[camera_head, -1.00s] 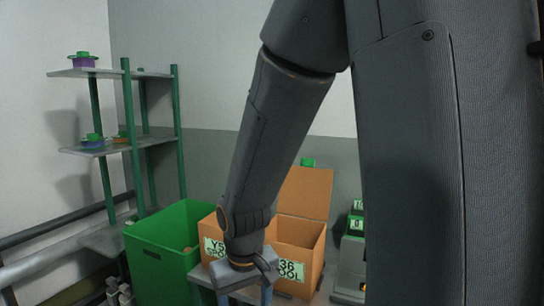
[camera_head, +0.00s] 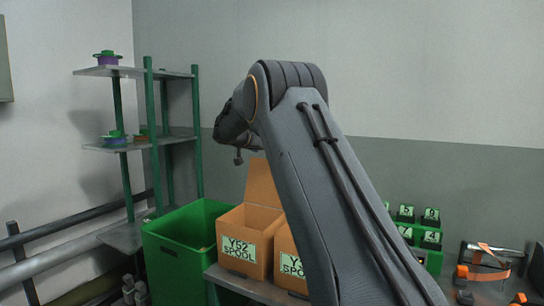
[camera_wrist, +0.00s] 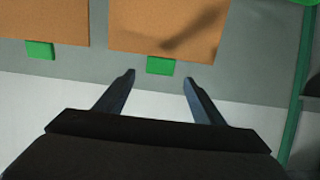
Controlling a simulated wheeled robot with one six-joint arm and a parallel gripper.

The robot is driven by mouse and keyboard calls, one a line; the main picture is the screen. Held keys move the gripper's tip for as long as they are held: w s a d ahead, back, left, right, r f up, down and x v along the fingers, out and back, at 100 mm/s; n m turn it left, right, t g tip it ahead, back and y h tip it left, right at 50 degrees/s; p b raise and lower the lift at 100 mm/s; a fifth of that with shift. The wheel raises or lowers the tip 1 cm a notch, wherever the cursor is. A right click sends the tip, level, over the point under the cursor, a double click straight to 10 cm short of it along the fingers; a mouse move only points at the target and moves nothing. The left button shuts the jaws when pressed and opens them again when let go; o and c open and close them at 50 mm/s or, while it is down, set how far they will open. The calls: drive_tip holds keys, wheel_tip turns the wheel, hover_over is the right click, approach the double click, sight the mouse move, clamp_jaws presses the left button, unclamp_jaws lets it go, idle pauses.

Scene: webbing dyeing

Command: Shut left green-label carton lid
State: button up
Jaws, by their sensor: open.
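The left carton (camera_head: 233,246) has a pale green "Y52 SPOOL" label, and its lid (camera_head: 262,184) stands up at the back. In the wrist view this lid (camera_wrist: 135,27) fills the upper middle, with a green tab (camera_wrist: 161,66) on its edge and a shadow across its face. My gripper (camera_wrist: 159,76) is open and empty, its fingertips either side of the tab's position in the picture; contact cannot be told. In the head view my arm hides most of the second "SPOOL" carton (camera_head: 284,247). The second lid (camera_wrist: 40,20) shows in the wrist view with its own green tab.
A green bin (camera_head: 172,265) stands left of the cartons. A shelf rack with green posts (camera_head: 154,140) holds spools further left.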

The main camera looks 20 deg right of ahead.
drive_tip(key=shift+p+x, duration=1.45)
drive_tip(key=shift+x, duration=2.35)
drive_tip(key=shift+r, duration=0.1)
drive_tip(key=c, duration=1.5)
